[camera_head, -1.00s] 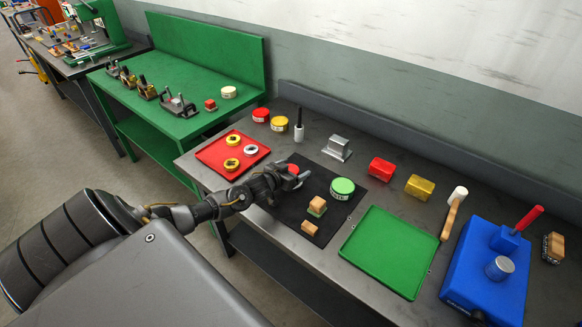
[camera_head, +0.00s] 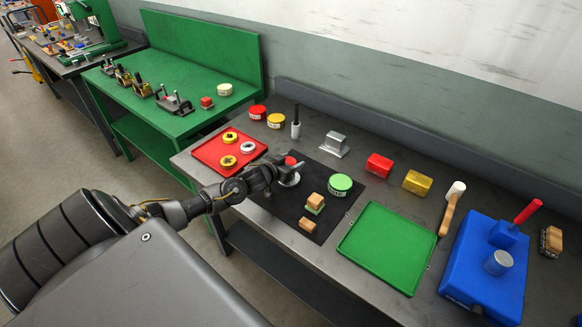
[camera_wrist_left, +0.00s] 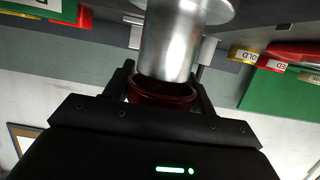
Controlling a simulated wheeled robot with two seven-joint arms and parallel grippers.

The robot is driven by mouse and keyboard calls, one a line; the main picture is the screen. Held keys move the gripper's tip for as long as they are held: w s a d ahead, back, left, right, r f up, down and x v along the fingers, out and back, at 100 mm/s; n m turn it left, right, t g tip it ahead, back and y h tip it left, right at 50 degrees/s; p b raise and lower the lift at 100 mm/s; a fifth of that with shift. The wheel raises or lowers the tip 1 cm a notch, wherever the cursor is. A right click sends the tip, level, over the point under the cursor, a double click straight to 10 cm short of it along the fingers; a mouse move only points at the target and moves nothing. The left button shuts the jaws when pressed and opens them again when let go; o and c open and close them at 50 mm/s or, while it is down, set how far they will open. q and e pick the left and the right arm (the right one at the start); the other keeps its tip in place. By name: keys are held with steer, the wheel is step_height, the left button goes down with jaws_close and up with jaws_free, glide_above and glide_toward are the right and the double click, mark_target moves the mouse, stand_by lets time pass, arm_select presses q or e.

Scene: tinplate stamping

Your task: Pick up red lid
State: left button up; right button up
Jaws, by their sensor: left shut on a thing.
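The red lid (camera_head: 291,160) is in the jaws of my left gripper (camera_head: 284,168), above the black mat (camera_head: 335,215). In the left wrist view the dark red lid (camera_wrist_left: 163,95) sits between the two fingers, and my left gripper (camera_wrist_left: 163,92) is shut on it. A silver metal cylinder (camera_wrist_left: 165,45) stands close beyond the lid in that view. In the head view a round silver piece (camera_head: 290,180) shows just below the gripper; whether it touches the lid cannot be told. My right gripper is out of view.
On the mat are a green-topped tin (camera_head: 341,184) and wooden-handled stamps (camera_head: 308,224). A red tray (camera_head: 205,153) with several rings lies left, a green tray (camera_head: 385,245) right. Red (camera_head: 379,165) and yellow (camera_head: 417,182) blocks and a metal block (camera_head: 334,145) stand behind.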

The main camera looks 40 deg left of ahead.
arm_select(q)
steer(key=s+d+r+b, duration=0.3)
steer(key=s+d+r, duration=0.5)
steer(key=d+r, duration=0.3)
steer(key=shift+s+b, duration=0.35)
steer(key=shift+s, duration=0.05)
steer(key=w+d+r+b, duration=0.2)
steer(key=d+r, duration=1)
steer(key=d, duration=0.1)
steer(key=shift+w, duration=0.25)
steer(key=shift+f, duration=0.1)
